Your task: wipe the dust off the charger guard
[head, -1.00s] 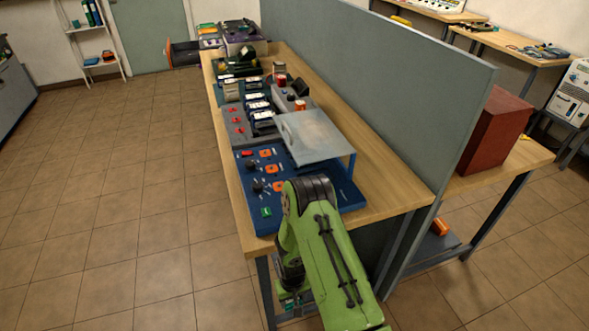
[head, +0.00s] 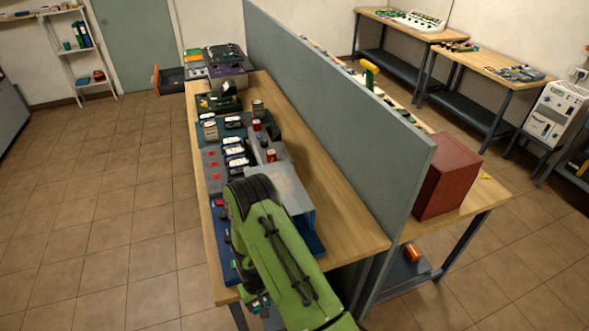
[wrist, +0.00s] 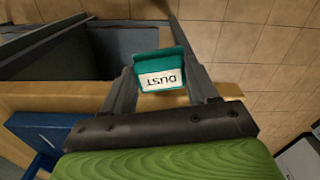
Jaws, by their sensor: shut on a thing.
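The charger guard (head: 292,190) is a pale grey-blue raised panel over a blue charger base (head: 316,243) near the front of the long bench. My arm covers part of both in the head view. The guard's visible surface looks hazy; I cannot tell dust clearly. My gripper (wrist: 160,78) is shut on a green block (wrist: 158,63) with a white label reading DUST, upside down in the wrist view. In that view the block is beside the wooden bench edge, over the floor side, apart from the guard. In the head view, my arm mostly hides the gripper.
A tall grey divider (head: 330,110) runs along the bench's right side. Several devices, including a grey unit with red marks (head: 213,172), stand farther back on the bench. A dark red box (head: 446,175) sits beyond the divider. The tiled floor at left is clear.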

